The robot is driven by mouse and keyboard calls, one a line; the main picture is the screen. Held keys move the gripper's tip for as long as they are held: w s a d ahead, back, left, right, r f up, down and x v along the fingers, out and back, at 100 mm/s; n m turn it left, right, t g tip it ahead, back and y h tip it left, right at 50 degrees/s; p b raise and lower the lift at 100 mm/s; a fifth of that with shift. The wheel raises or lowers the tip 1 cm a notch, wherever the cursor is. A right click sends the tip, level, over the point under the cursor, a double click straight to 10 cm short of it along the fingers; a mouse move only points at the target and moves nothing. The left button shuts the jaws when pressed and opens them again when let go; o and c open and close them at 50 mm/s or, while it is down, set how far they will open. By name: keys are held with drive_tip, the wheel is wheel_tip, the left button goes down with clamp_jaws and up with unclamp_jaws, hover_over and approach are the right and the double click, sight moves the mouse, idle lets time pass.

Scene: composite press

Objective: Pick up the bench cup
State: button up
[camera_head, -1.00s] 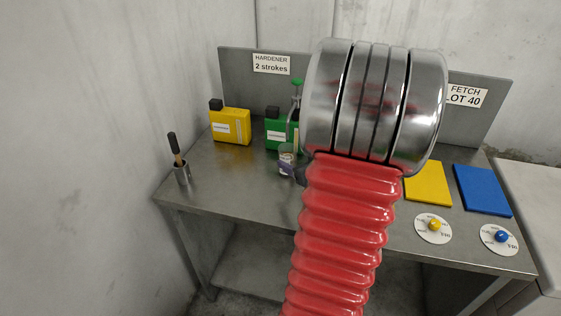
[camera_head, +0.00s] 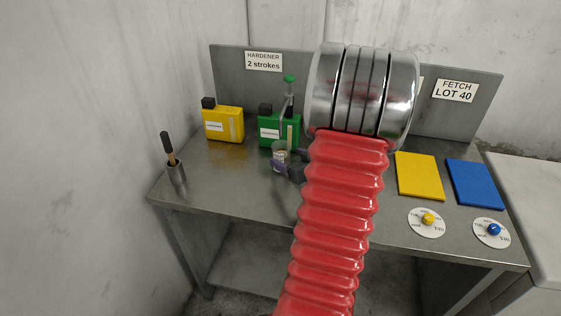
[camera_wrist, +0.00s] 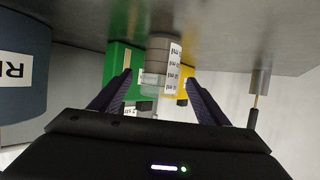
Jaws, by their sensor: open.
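The bench cup (camera_head: 279,148) is small and translucent, standing on the steel bench in front of the green jug; its lower part is hidden behind my gripper. In the wrist view, which looks upside down, the cup (camera_wrist: 154,62) shows a printed scale strip. My gripper (camera_wrist: 158,82) is open, with one dark finger on each side of the cup in that picture. No contact shows, and I cannot tell how deep the cup lies between the fingers. In the head view my gripper (camera_head: 283,166) is partly hidden by my red arm.
A green jug (camera_head: 272,130) with a pump stands close behind the cup, and a yellow jug (camera_head: 223,125) left of it. A brush pot (camera_head: 178,176) stands at the left edge. Yellow (camera_head: 420,177) and blue (camera_head: 475,184) pads lie right. A blue-grey cylinder (camera_wrist: 20,75) shows in the wrist view.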

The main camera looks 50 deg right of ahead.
sight(286, 157)
drive_tip(key=shift+x, duration=2.05)
drive_tip(key=shift+x, duration=2.6)
drive_tip(key=shift+c, duration=0.5)
drive_tip(key=c, duration=1.1)
